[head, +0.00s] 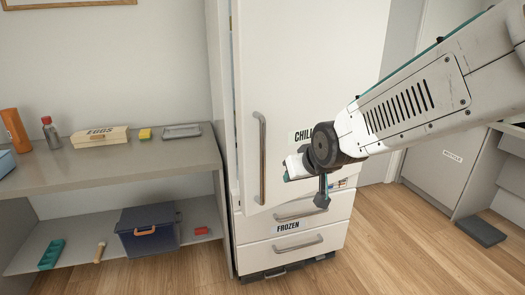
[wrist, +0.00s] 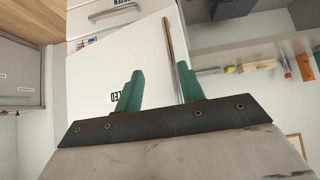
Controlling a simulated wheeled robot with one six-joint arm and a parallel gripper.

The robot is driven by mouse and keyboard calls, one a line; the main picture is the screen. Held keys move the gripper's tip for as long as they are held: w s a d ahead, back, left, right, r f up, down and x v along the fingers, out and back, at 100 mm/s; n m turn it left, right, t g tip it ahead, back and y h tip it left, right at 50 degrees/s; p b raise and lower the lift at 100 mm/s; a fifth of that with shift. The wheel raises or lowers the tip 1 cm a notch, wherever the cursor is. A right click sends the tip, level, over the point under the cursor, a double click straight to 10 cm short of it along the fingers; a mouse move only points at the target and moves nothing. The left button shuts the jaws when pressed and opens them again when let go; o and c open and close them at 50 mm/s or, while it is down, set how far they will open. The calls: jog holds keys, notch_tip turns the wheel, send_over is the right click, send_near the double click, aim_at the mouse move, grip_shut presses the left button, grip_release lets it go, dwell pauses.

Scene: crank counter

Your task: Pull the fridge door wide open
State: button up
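The white fridge door (head: 300,60) stands slightly ajar, its lower edge angled out over the drawers below. Its long vertical grey handle (head: 262,158) is near the door's left edge. My gripper (head: 304,186) is in front of the door, to the right of the handle and apart from it in the head view. In the wrist view the two green fingers (wrist: 158,86) are spread, with nothing held between them. The handle (wrist: 168,45) also shows there, running down close to the right finger. The door's label is partly hidden by my arm and fingers.
Freezer drawers (head: 300,245) sit under the door. A counter (head: 130,165) on the left holds a box, bottles and a tray, with a dark blue bin (head: 148,232) on the shelf below. A grey cabinet (head: 445,165) stands at right.

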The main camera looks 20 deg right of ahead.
aim_at(264, 152)
jog(key=w+f+t, duration=0.1)
jog(key=w+t, duration=0.2)
jog(key=w, duration=0.4)
jog(key=w+a+f+t, duration=0.1)
jog(key=w+t, duration=0.2)
jog(key=w, duration=0.5)
jog(key=w+a+f+t, duration=0.1)
jog(key=w+f+t, duration=0.1)
jog(key=w, duration=0.6)
jog(key=shift+w+a+t+y, duration=0.15)
jog(key=shift+t+y, duration=0.25)
jog(key=shift+t, duration=0.2)
grip_shut()
